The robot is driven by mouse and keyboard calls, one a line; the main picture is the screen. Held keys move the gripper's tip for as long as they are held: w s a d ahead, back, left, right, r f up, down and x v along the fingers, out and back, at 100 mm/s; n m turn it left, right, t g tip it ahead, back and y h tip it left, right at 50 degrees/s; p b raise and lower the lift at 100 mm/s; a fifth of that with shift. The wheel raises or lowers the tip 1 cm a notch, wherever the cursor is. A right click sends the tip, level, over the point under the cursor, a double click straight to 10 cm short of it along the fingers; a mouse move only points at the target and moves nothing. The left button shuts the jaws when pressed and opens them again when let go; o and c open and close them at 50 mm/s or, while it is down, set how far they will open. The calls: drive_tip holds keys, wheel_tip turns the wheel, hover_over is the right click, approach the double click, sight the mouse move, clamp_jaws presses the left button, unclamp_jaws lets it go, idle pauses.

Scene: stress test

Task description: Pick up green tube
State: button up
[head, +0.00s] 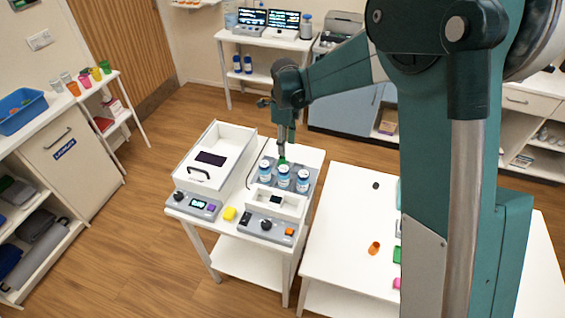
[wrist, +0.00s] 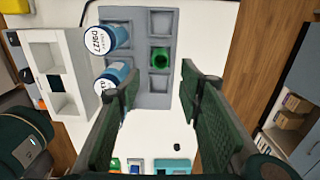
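The green tube (wrist: 159,59) stands in a slot of a grey rack (wrist: 162,98) in the wrist view, seen from above. In the head view a small bit of green (head: 282,160) shows just under my gripper (head: 282,149), behind the blue bottles. My gripper (wrist: 162,88) is open in the wrist view, with one finger at each side of the picture. The tube lies between the lines of the fingers, a little beyond their tips. Nothing is between the fingers. I cannot tell the exact height gap.
White-capped blue bottles (head: 284,177) stand in a row in front of the tube; two labelled ones (wrist: 115,38) are close to the left finger. A white table (head: 335,215) with small coloured items is at right.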

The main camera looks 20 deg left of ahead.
sight(282, 157)
drive_tip(key=shift+a+f, duration=0.3)
drive_tip(key=shift+f, duration=1.3)
drive_tip(key=shift+a+f, duration=0.1)
drive_tip(key=shift+f, duration=2.5)
drive_tip(key=c, duration=0.9)
